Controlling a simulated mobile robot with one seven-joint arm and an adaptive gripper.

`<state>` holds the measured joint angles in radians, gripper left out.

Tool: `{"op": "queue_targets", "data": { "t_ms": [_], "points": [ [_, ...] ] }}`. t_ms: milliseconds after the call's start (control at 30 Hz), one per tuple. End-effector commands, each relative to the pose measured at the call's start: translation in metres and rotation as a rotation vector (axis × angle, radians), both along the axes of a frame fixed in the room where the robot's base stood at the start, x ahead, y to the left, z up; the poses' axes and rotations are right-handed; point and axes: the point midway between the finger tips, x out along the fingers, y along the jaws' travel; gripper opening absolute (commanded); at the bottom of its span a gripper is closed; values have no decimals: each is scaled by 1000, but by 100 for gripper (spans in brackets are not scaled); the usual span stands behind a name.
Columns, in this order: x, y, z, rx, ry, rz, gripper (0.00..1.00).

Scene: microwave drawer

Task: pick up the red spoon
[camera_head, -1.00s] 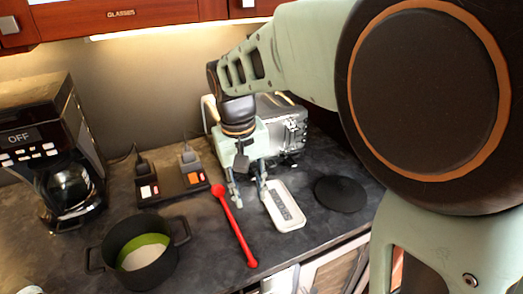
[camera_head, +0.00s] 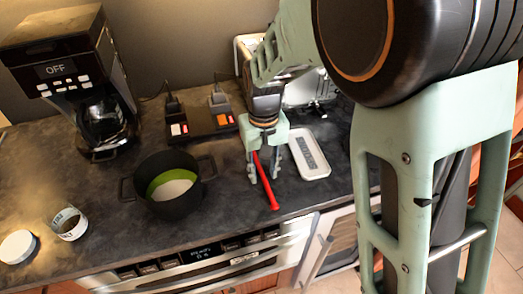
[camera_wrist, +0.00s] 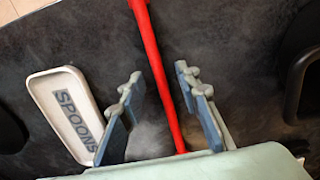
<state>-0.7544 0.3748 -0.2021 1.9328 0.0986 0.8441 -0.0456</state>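The red spoon (camera_head: 267,184) lies on the dark countertop, its handle end pointing toward the counter's front edge. My gripper (camera_head: 263,179) is above the spoon in the head view, pointing down, and hides the spoon's upper end. In the wrist view, the spoon's red handle (camera_wrist: 160,70) runs between the two fingers of my gripper (camera_wrist: 157,82). The fingers are open, with a visible gap on each side of the handle. I cannot tell how far above the counter the fingertips are.
A white tray (camera_head: 322,171) labelled SPOONS lies just right of the gripper in the head view. A black pot (camera_head: 178,206) stands to the left. A power strip (camera_head: 203,133), a coffee maker (camera_head: 72,62), an open can (camera_head: 70,232) and a white lid (camera_head: 18,246) are farther off.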

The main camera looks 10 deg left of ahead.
Motion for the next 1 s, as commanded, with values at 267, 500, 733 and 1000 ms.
{"op": "queue_targets", "data": {
  "t_ms": [267, 500, 733, 1000],
  "points": [
    [0, 0, -4, 1, -1, -1, 30],
    [0, 0, -4, 1, -1, -1, 5],
    [0, 0, -4, 1, -1, -1, 0],
    [1, 0, 0, 1, -2, -1, 0]
  ]
}}
